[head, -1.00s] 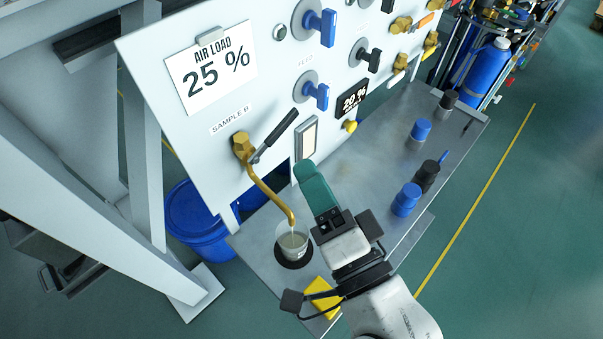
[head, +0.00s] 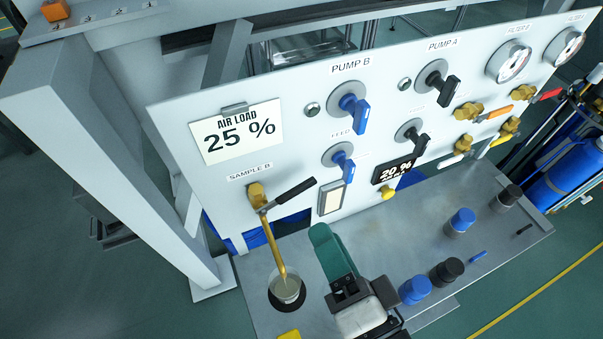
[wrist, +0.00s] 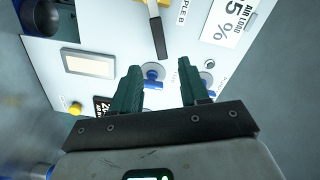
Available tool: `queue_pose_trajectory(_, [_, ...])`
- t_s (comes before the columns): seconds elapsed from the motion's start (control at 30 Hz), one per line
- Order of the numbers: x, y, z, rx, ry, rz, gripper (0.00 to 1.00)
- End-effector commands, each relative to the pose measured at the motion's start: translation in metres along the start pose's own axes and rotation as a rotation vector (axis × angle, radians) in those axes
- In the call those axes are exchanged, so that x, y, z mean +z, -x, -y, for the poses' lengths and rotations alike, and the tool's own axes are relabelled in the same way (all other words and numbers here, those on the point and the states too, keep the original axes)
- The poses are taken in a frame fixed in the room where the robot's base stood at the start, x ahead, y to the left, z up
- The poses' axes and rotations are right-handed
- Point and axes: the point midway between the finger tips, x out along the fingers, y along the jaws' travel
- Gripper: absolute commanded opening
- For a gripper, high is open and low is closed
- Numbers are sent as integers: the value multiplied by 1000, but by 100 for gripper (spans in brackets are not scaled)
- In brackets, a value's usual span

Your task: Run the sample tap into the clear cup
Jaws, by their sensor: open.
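The brass sample tap (head: 257,195) is on the panel under the SAMPLE B label. Its black lever (head: 296,192) points right and slightly up; it also shows in the wrist view (wrist: 157,36), beyond the fingertips. Its brass spout (head: 272,245) bends down to the clear cup (head: 287,291), which stands upright on a dark round mat under the spout tip. I cannot tell whether liquid is flowing. My gripper (head: 322,235) is right of the spout, below the lever and apart from it. Its green fingers (wrist: 161,88) are spread and empty in the wrist view.
Blue and black knobs, gauges and brass valves fill the panel (head: 225,220) to the right. Blue-capped (head: 461,220) and black-capped (head: 446,273) containers stand on the metal bench. A yellow block (head: 290,335) lies near the cup. The bench behind my gripper is mostly clear.

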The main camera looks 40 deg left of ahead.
Motion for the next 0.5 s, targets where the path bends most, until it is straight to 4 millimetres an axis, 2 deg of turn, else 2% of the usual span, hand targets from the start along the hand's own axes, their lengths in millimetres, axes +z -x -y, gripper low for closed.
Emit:
queue_pose_trajectory(0.17, [0,-18,2,-2,0,3,45])
queue_pose_trajectory(0.5, [-1,-79,3,-2,1,1,45])
